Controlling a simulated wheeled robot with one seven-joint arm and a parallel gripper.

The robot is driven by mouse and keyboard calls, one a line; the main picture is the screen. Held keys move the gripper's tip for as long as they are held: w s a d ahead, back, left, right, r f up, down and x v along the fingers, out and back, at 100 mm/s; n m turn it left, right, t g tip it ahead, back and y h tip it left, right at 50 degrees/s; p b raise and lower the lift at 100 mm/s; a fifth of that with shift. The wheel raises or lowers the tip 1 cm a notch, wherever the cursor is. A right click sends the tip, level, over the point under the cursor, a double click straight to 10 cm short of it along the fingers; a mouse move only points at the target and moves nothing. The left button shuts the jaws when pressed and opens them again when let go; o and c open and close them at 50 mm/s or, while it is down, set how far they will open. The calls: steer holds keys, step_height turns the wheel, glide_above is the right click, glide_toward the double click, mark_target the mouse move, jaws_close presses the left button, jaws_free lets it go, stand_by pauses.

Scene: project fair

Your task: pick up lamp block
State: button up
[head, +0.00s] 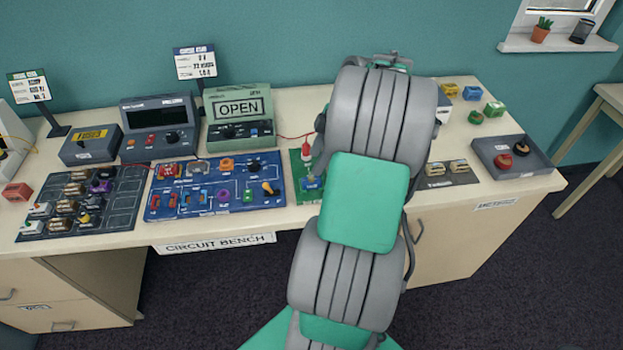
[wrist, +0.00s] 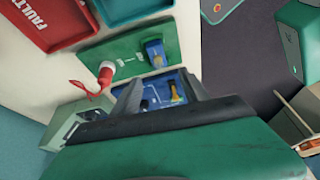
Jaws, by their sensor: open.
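I cannot tell for certain which block is the lamp block. In the head view, small coloured blocks sit on the blue circuit board (head: 158,207), among them an orange one (head: 227,163) and a yellow-topped one (head: 268,188). A blue block (head: 312,184) sits on the green board (head: 295,160); it also shows in the wrist view (wrist: 155,52). My gripper (wrist: 160,86) is open in the wrist view, with part of a blue board and a yellow piece (wrist: 175,91) visible between and beyond its fingers. My arm hides the gripper in the head view.
A red tray marked FAULT (wrist: 48,40) and a teal tray (wrist: 150,8) lie beyond the green board. A red probe (wrist: 105,72) with a cable stands on that board. The meter reading OPEN (head: 240,97) stands behind the circuit board.

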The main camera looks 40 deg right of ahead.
mark_target(314, 177)
steer(key=shift+s+d+f+n, duration=0.4)
steer(key=shift+s+d+f, duration=0.15)
steer(key=shift+d+f, duration=0.3)
steer(key=x, duration=0.3)
steer(key=p+x, duration=0.1)
steer(key=x, duration=0.2)
steer(key=shift+w+a+f, duration=0.2)
steer(key=shift+a+f, duration=0.05)
steer(key=shift+a, duration=0.1)
jaws_close()
